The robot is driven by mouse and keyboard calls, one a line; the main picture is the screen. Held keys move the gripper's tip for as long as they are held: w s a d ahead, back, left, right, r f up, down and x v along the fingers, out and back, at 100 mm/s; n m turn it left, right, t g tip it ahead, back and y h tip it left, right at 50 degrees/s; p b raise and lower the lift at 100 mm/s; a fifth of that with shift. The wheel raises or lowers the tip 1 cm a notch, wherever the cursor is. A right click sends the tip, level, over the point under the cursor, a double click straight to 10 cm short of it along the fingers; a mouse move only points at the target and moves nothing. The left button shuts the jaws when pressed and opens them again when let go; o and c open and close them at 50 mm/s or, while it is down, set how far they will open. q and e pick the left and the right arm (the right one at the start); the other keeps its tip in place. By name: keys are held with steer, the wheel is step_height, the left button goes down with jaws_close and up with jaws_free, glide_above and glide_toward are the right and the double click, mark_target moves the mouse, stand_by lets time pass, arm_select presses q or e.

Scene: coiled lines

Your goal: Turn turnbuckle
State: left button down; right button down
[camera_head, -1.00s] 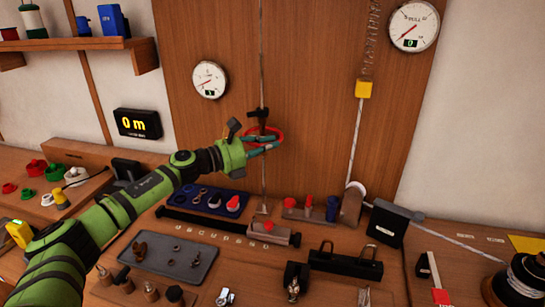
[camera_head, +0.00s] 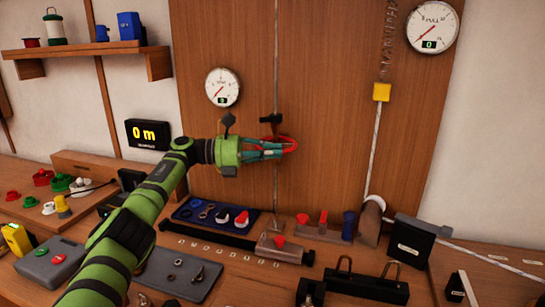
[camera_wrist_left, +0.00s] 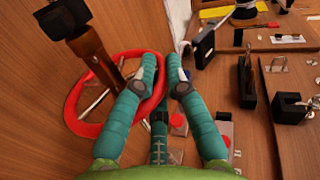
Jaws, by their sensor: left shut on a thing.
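The turnbuckle stands on a thin vertical line in front of the wooden panel; a red ring (camera_head: 277,139) goes round it below a dark crosspiece (camera_head: 270,118). In the left wrist view the red ring (camera_wrist_left: 84,128) encircles a brown rod (camera_wrist_left: 93,55) with a black block on top. My left gripper (camera_head: 288,147) reaches in from the left and is shut on the ring's near right side. Its teal fingers (camera_wrist_left: 163,80) press the rim from both sides in the left wrist view. The fingers hide part of the turnbuckle's body. My right gripper is not in view.
A round dial (camera_head: 222,87) hangs left of the line; a larger dial (camera_head: 433,26) and a yellow block (camera_head: 382,92) on a cord are to the right. The bench below is crowded: a blue tray (camera_head: 183,213), a grey tray (camera_head: 163,281), a black box (camera_head: 411,240).

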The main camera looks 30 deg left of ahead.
arm_select(q)
steer(key=shift+f+g, duration=0.3)
steer(key=shift+f, duration=0.15)
steer(key=c, duration=1.3)
jaws_free()
steer(key=shift+s, duration=0.1)
steer(key=shift+o, duration=0.3)
steer(key=shift+r, duration=0.1)
steer(key=shift+a+r, duration=0.1)
steer(key=v, duration=0.7)
steer(key=shift+a, duration=0.15)
